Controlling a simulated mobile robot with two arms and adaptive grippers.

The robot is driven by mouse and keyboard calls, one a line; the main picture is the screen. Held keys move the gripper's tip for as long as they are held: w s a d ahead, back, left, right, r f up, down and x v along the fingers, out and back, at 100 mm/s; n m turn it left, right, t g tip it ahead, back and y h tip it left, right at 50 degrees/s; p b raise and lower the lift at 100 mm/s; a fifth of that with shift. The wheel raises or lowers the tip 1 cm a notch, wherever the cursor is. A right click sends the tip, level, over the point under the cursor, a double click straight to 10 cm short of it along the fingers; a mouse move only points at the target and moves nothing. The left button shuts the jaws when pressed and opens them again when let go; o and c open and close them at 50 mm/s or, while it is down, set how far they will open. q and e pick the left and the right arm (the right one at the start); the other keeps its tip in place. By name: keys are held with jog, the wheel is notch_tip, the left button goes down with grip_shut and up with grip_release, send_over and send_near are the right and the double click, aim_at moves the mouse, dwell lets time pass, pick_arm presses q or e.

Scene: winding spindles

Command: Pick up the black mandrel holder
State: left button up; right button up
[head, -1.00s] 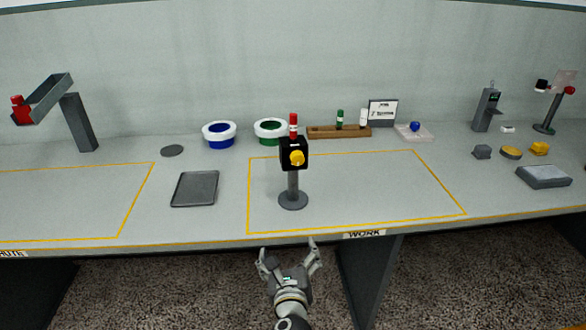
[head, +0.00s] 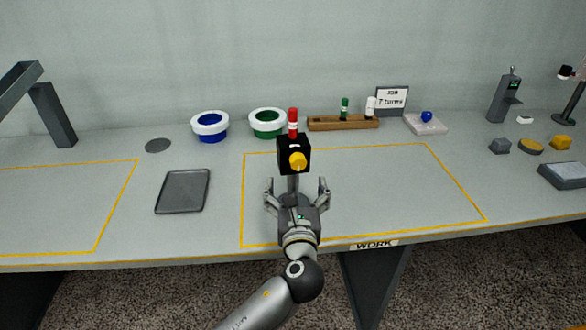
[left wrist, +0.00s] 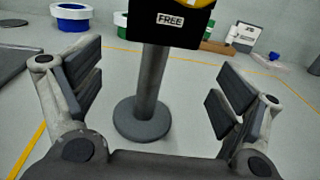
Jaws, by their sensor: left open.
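The black mandrel holder (head: 293,154) stands upright inside the yellow-outlined work area. It is a black block on a grey post, with a yellow knob on its front and a red and white spindle on top. In the left wrist view its block (left wrist: 172,22) bears a "FREE" label, and its post (left wrist: 150,85) rises from a round grey base (left wrist: 142,120). My left gripper (head: 296,186) is open in front of the holder, its fingers spread to either side of the post with gaps on both sides. The base is hidden behind my gripper in the head view. My right gripper is not seen.
A dark flat tray (head: 183,191) lies to the left. Behind stand blue (head: 210,127) and green (head: 268,123) spools and a wooden rack (head: 343,123). A sign (head: 392,100) reads about 7 turns. The work area right of the holder is clear.

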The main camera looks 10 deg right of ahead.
aim_at(293, 177)
pick_arm(q)
jog(key=shift+w, duration=0.35)
jog(key=w, duration=0.4)
jog(key=shift+w+a, duration=0.15)
jog(key=shift+w+f, duration=0.1)
jog(key=shift+w, duration=0.3)
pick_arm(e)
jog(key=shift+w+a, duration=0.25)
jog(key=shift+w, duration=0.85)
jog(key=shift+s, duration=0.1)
pick_arm(q)
jog(key=c, duration=1.6)
jog(key=shift+c, duration=0.6)
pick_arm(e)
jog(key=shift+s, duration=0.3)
